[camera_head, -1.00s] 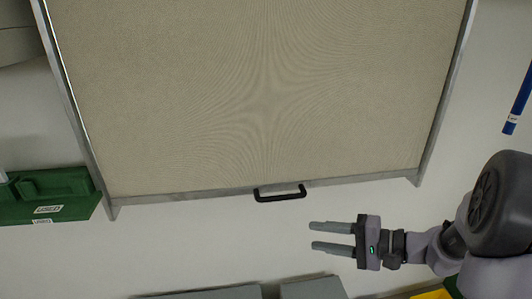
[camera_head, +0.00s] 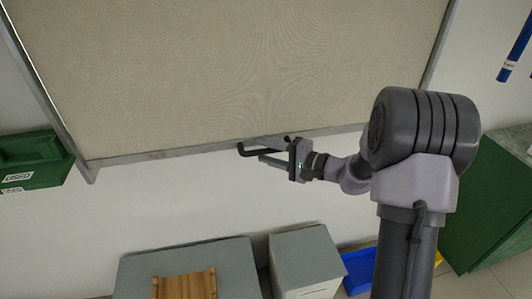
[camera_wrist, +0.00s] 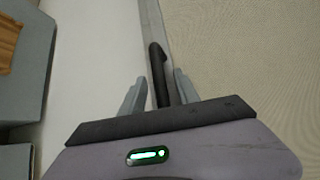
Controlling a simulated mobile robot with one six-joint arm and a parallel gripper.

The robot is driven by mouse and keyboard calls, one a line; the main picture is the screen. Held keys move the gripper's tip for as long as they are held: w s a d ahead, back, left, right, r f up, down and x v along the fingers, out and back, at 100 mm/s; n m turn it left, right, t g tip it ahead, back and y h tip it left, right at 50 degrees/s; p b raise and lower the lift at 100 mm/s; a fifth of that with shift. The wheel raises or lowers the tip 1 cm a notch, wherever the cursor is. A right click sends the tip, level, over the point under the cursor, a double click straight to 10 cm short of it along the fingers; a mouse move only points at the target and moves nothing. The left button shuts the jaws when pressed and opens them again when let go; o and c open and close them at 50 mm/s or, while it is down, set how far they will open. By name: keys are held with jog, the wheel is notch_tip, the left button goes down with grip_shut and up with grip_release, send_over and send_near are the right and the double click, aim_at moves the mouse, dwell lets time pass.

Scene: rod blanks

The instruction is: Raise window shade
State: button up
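The beige window shade (camera_head: 230,70) hangs in a grey metal frame, with a grey bottom bar (camera_head: 170,152). A black handle (camera_head: 247,150) is fixed to the bar's middle. My gripper (camera_head: 268,150) is at the handle, coming from the right. In the wrist view, the handle (camera_wrist: 157,70) runs between the two grey fingers (camera_wrist: 160,92). Gaps show between the handle and the fingers, so the gripper is open around it. My gripper hides the right part of the handle in the head view.
A green bin (camera_head: 35,160) labelled USED is at the left. Below stand grey cabinets (camera_head: 305,262), one with a wooden rack (camera_head: 185,286) on it. A blue bin (camera_head: 360,268) and a green cabinet (camera_head: 490,205) are at the right. A blue rod (camera_head: 516,50) is at the upper right.

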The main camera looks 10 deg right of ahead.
jog(key=shift+w+a, duration=0.15)
jog(key=shift+c, duration=0.5)
grip_shut()
dwell(0.9)
